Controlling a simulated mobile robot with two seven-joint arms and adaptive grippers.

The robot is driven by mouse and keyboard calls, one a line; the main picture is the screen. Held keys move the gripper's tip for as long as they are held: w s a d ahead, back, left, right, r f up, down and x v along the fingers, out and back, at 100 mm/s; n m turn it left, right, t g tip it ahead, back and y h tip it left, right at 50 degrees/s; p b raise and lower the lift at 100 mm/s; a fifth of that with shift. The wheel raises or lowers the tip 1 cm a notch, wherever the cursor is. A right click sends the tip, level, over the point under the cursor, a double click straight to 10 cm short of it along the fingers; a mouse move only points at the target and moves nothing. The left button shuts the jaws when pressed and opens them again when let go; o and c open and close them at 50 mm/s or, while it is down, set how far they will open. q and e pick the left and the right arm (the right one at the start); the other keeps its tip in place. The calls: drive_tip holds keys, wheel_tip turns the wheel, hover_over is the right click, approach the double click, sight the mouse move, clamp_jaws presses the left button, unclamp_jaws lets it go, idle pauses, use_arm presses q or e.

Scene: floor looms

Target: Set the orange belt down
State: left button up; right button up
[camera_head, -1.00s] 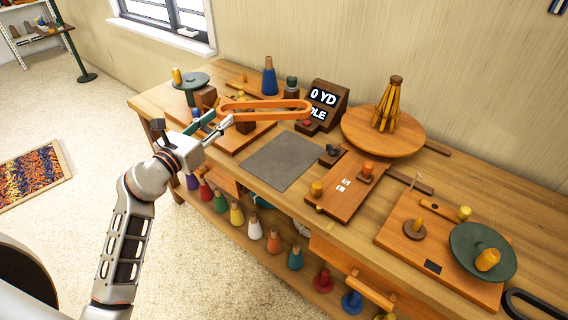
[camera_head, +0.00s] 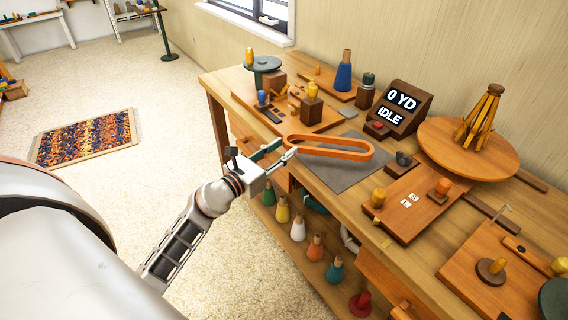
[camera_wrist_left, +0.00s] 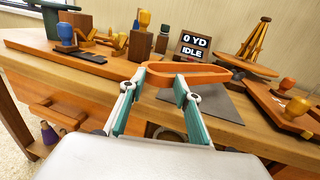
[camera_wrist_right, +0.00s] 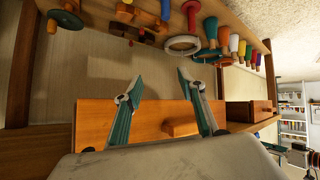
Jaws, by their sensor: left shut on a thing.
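The orange belt (camera_head: 330,153) is a long closed loop, lying about level over the grey mat (camera_head: 347,176) on the bench. My left gripper (camera_head: 288,147) is shut on the belt's near left end. I cannot tell whether the belt touches the mat. My right gripper (camera_wrist_right: 160,76) shows only in the right wrist view, open and empty in front of a wooden drawer (camera_wrist_right: 160,118).
A dark display box (camera_head: 396,109) reading "0 YD IDLE" stands behind the belt. A wooden board with pegs (camera_head: 290,107) lies to the left, and another board (camera_head: 412,203) to the right. A round turntable (camera_head: 468,150) is farther right. Colored cones (camera_head: 298,228) stand on the shelf below.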

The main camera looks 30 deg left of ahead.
use_arm(q)
wheel_tip(320, 180, down, 4)
drive_tip(key=b, duration=0.2)
drive_tip(key=shift+f+b, duration=0.25)
drive_tip(key=shift+b, duration=0.15)
drive_tip(key=o, duration=1.2)
drive_tip(key=shift+c, duration=0.2)
drive_tip(key=shift+r, duration=0.1)
use_arm(e)
drive_tip(key=shift+w+a+f, duration=0.1)
drive_tip(key=shift+a+f, duration=0.15)
drive_tip(key=shift+f, duration=0.1)
